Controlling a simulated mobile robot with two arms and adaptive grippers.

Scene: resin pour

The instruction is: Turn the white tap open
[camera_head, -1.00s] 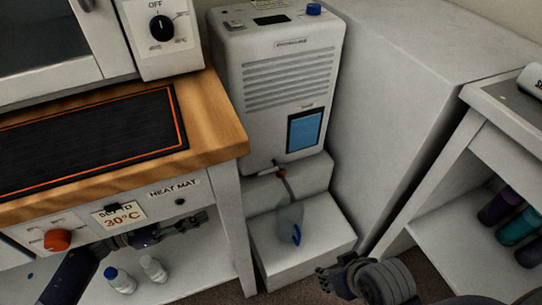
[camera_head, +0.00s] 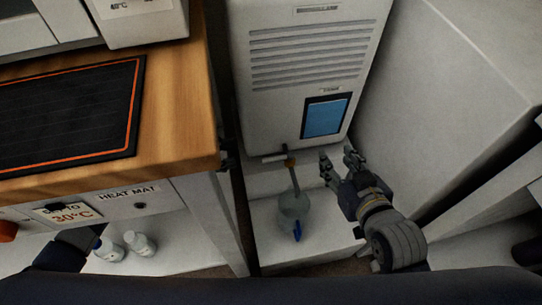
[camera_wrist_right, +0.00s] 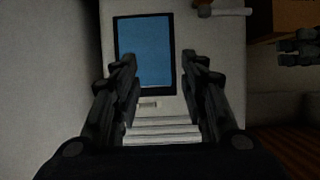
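The white tap (camera_head: 268,156) is a small white bar with a brown joint, low on the front of the white machine (camera_head: 300,85). It also shows at the top of the right wrist view (camera_wrist_right: 230,12). My right gripper (camera_head: 338,160) is open and empty, right of the tap and apart from it. In the right wrist view my right gripper (camera_wrist_right: 158,58) has its fingers spread before the machine's blue screen (camera_wrist_right: 145,52). My left gripper (camera_head: 224,160) is mostly hidden at the bench edge, left of the tap; its fingers are unclear.
A translucent vessel (camera_head: 293,208) with a blue part hangs or stands below the tap, over a white step (camera_head: 335,235). The wooden bench (camera_head: 185,110) with a black mat is at left. A large white cabinet (camera_head: 450,90) closes the right side.

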